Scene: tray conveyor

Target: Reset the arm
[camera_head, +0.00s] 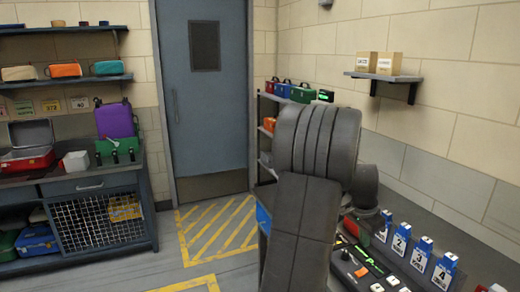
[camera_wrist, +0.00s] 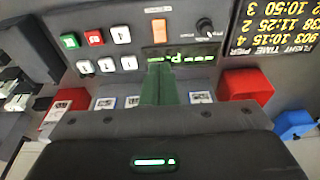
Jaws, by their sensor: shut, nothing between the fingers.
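My gripper (camera_wrist: 159,68) shows in the wrist view as a narrow dark green pair of fingers, closed together with nothing between them. The fingers point at a grey control panel (camera_wrist: 128,18) and overlap the lower edge of its small green-lit display; I cannot tell whether they touch it. The panel has a green button (camera_wrist: 70,41), a red button (camera_wrist: 94,37), several white buttons and a black knob (camera_wrist: 204,26). In the head view my arm fills the middle and right, bent over the counter, and my gripper cannot be made out there.
Blue-and-white numbered boxes (camera_head: 421,254) stand in a row on the right counter. A shelf (camera_head: 384,77) with two cartons hangs above. A workbench (camera_head: 95,185) with a red toolbox (camera_head: 27,160) is at left. The floor before the blue door (camera_head: 205,110) is clear.

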